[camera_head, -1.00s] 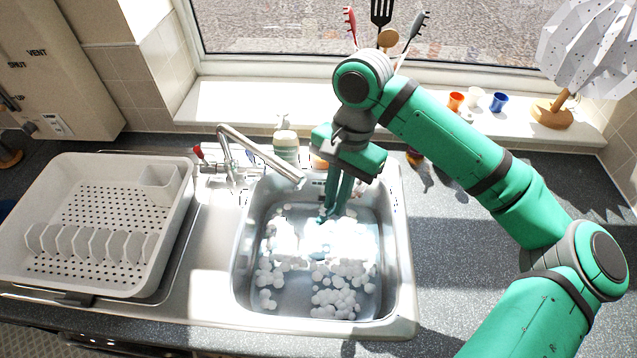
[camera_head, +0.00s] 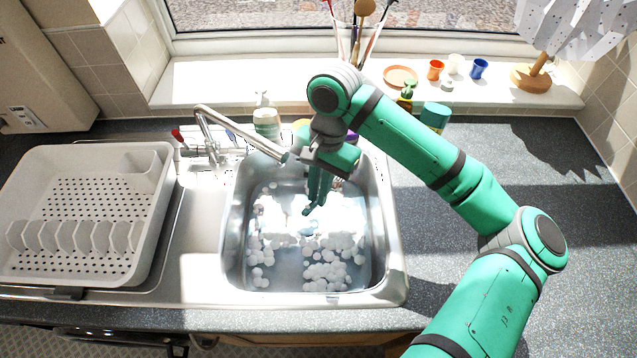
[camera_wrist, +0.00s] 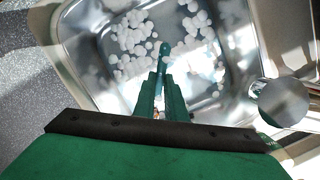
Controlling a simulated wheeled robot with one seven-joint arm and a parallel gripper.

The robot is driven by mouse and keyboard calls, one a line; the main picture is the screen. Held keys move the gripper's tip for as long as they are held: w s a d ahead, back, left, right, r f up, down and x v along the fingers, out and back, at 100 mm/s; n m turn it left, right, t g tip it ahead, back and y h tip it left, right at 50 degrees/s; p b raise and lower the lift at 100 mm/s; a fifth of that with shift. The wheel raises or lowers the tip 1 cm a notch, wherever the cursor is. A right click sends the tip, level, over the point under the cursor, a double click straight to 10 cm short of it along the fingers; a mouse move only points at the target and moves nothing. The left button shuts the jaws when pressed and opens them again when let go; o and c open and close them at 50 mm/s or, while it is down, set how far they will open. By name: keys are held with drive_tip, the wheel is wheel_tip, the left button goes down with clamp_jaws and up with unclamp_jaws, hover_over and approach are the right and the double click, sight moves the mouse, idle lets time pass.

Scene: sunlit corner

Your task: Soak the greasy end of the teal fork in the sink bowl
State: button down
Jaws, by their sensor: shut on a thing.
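My gripper (camera_head: 318,188) is shut on the teal fork (camera_head: 307,209) and points down over the back half of the sink bowl (camera_head: 233,240). The gripper also shows in the wrist view (camera_wrist: 163,88), with the fork's rounded teal end (camera_wrist: 165,49) sticking out beyond the fingers. The fork slants down towards the suds. The bowl (camera_wrist: 92,75) holds water with clumps of white foam (camera_head: 325,270). The rest of the fork is hidden between the fingers. I cannot tell how far its tip is in the water, nor see any grease.
The tap (camera_head: 240,130) reaches over the bowl's back left, close to my gripper. A white dish rack (camera_head: 90,205) stands left. Bottles (camera_head: 266,122) and a green-topped container (camera_head: 435,116) stand behind. The counter at right (camera_head: 450,215) is clear.

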drive_tip(key=shift+f, duration=7.55)
drive_tip(key=shift+w, duration=0.1)
drive_tip(key=shift+r, duration=0.1)
drive_tip(key=shift+r, duration=9.7)
